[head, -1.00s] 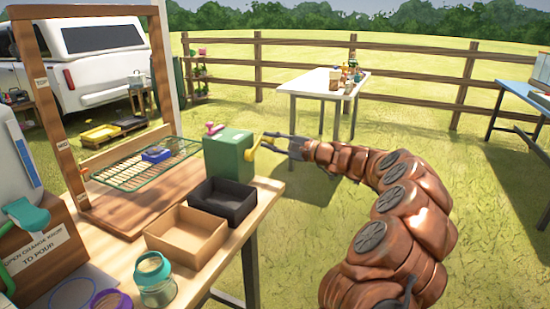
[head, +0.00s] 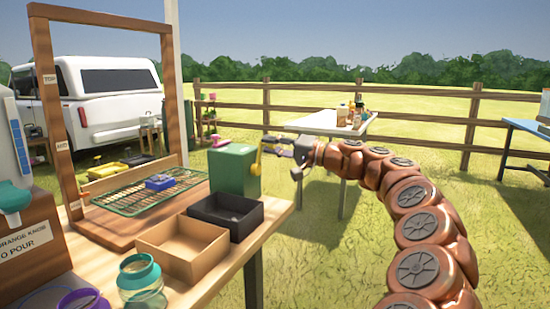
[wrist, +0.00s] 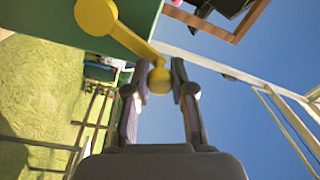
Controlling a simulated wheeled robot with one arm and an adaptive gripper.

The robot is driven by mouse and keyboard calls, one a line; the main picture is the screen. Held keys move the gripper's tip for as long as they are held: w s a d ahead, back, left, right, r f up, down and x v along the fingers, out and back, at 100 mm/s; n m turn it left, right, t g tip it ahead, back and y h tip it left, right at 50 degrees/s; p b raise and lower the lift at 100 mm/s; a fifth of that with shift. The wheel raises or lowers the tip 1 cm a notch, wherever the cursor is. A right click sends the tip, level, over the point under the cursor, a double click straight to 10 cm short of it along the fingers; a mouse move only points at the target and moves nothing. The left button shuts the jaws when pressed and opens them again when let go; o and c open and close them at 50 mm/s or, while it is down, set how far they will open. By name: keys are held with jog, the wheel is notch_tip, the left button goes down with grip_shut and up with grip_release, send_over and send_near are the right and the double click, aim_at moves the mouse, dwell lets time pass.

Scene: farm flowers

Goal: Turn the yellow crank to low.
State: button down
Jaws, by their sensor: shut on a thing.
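The yellow crank (head: 256,161) is on the right side of a green box (head: 233,170) at the table's far right corner. In the wrist view the crank (wrist: 130,39) runs from a round hub at top left down to a round knob. My gripper (head: 268,146) reaches in from the right at the crank's outer end. In the wrist view the two fingers of my gripper (wrist: 160,78) are closed around the knob, one on each side. No low marking is legible on the box.
A black tray (head: 226,212) and a cardboard tray (head: 184,264) stand in front of the green box. A wire rack (head: 130,198) holding a blue item lies behind them, by a wooden frame (head: 58,120). A glass jar (head: 142,290) is at the front. Open grass lies right of the table.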

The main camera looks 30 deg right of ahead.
jog(key=shift+s+a+n+b, duration=0.2)
jog(key=shift+a+n+b, duration=0.1)
jog(key=shift+n+b, duration=0.25)
jog(key=shift+r, duration=0.1)
jog(key=c, duration=1)
grip_release()
jog(key=v, duration=1.2)
